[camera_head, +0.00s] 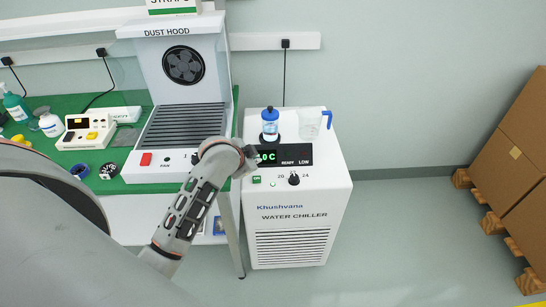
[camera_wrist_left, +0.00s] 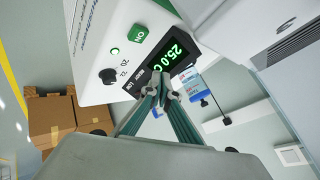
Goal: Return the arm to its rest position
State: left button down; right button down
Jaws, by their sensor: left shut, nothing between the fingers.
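My left arm comes in from the left in the head view. Its gripper (camera_head: 250,158) is at the front panel of the white water chiller (camera_head: 290,215), covering part of the green display. In the left wrist view the gripper's fingers (camera_wrist_left: 168,97) are together with nothing between them, beside the display (camera_wrist_left: 172,53), which reads 25.0 C. The chiller's black knob (camera_wrist_left: 107,76) and green ON button (camera_wrist_left: 138,33) also show there. I cannot tell whether the fingertips touch the panel. My right gripper is in neither view.
A blue-capped bottle (camera_head: 270,124) and a clear jug with a blue handle (camera_head: 312,124) stand on the chiller. The dust hood (camera_head: 180,68) stands on the green-topped bench (camera_head: 108,157) to the left. Cardboard boxes (camera_head: 510,150) are on pallets at the right. Floor between is clear.

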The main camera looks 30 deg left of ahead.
pick_arm(q)
jog(key=s+d+f+n+h, duration=0.1)
jog(key=s+d+f, duration=0.4)
jog(key=s, duration=0.3)
jog(key=s+d+f+n+h, duration=0.1)
jog(key=s+d+f, duration=0.4)
jog(key=s+f, duration=0.2)
jog(key=s+d+f+n+t+h, duration=0.1)
jog(key=s+d+f, duration=0.3)
jog(key=s, duration=0.6)
jog(key=shift+d+f+n, duration=0.3)
jog(key=shift+d+f, duration=0.1)
jog(key=shift+f, duration=0.55)
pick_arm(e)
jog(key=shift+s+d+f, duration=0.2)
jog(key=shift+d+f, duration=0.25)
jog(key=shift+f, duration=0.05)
pick_arm(q)
jog(key=shift+f, duration=0.1)
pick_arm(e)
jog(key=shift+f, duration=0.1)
